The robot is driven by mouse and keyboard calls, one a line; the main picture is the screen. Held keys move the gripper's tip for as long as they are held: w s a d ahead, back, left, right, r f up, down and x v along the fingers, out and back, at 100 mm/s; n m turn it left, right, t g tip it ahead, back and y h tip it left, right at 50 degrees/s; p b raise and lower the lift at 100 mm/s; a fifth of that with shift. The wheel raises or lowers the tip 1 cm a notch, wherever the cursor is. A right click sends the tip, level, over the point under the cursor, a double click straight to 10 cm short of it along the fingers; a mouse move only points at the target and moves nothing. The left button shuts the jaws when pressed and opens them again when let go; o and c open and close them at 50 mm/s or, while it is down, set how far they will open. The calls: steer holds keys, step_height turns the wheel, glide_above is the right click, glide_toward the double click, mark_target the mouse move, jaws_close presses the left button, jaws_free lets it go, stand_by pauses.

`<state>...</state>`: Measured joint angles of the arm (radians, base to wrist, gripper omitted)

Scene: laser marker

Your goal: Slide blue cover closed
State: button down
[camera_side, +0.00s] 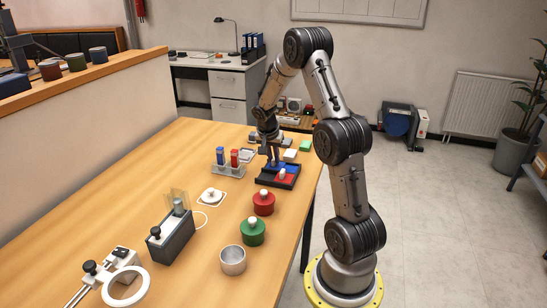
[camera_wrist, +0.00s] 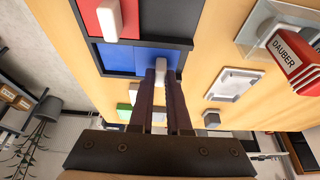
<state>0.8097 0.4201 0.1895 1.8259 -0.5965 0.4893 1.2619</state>
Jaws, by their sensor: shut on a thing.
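The dark tray (camera_side: 264,182) stands on the table under my gripper (camera_side: 275,164). It carries a red cover (camera_side: 286,178) with a white knob and, behind it, a blue cover (camera_side: 290,167). In the wrist view the blue cover (camera_wrist: 122,60) lies along the tray's lower edge, with a seam across the blue area. My gripper (camera_wrist: 163,75) is shut on the blue cover's white knob, which shows between the fingertips. A dark, uncovered compartment (camera_wrist: 172,18) lies beside the red cover (camera_wrist: 128,20). The fingers hide part of the blue cover.
A clear rack with blue and red dauber bottles (camera_side: 235,158) stands left of the tray. A red pot (camera_side: 263,204) and a green pot (camera_side: 252,233) stand in front. Pale and green blocks (camera_side: 304,146) lie behind the tray. The table's right edge is close to the tray.

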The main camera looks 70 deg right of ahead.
stand_by(0.8)
steer(key=shift+s, duration=2.65)
steer(key=c, duration=0.9)
jaws_free()
steer(key=shift+o, duration=0.2)
steer(key=shift+a+r, duration=0.15)
steer(key=shift+r, duration=0.35)
steer(key=v, duration=1.2)
steer(key=shift+a+r, duration=0.25)
steer(key=shift+r, duration=0.1)
